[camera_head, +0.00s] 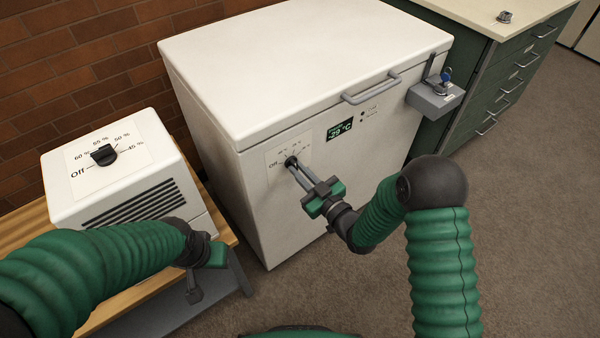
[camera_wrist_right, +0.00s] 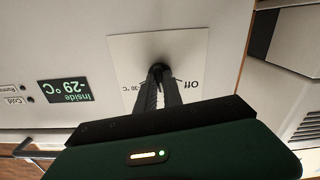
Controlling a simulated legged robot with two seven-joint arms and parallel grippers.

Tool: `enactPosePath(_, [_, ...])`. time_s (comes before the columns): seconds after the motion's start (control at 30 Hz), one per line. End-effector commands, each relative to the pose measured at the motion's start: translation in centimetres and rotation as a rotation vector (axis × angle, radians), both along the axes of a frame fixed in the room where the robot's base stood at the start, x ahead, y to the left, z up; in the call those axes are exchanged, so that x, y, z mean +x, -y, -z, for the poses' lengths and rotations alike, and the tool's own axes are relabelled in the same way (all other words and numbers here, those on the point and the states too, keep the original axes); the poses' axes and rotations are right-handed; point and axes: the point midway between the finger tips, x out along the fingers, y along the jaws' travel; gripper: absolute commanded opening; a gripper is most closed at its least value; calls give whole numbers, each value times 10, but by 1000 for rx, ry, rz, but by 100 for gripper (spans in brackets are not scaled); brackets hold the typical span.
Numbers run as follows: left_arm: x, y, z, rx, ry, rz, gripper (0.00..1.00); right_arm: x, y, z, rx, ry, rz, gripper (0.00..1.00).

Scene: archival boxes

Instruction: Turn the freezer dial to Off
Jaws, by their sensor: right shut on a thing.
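The white chest freezer (camera_head: 300,85) has a small black dial (camera_head: 291,161) on a pale label plate on its front, with "Off" at the plate's left. My right gripper (camera_head: 294,165) reaches up to the dial and is shut on it. In the right wrist view, upside down, the dial (camera_wrist_right: 158,68) shows between the fingertips (camera_wrist_right: 158,80), with "Off" to the right and "-30 °C" beside it. The dial's pointer is hidden by the fingers. My left gripper (camera_head: 194,285) hangs low in front of the wooden bench, and its finger opening is not clear.
A white humidity unit (camera_head: 125,170) with its own black dial (camera_head: 103,155) stands on the wooden bench (camera_head: 215,222) at left. The freezer display (camera_head: 339,128) reads -29 °C. A padlock box (camera_head: 435,97) hangs at the front right, beside green drawers (camera_head: 510,75). Floor at right is clear.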

Motion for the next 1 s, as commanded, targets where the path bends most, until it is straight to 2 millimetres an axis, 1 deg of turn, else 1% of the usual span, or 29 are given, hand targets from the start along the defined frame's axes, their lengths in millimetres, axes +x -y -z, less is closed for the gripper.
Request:
enactPosePath(0.03, [0, 0, 4, 0, 0, 0, 36, -3, -1, 9, -42, 8, -5, 0])
enactPosePath(0.7, [0, 0, 30, 0, 0, 0, 36, -2, 0, 9, -553, 380, -5, 0])
enactPosePath(1.0, [0, 0, 40, 0, 0, 0, 36, -1, 1, 8, -733, 512, -4, 0])
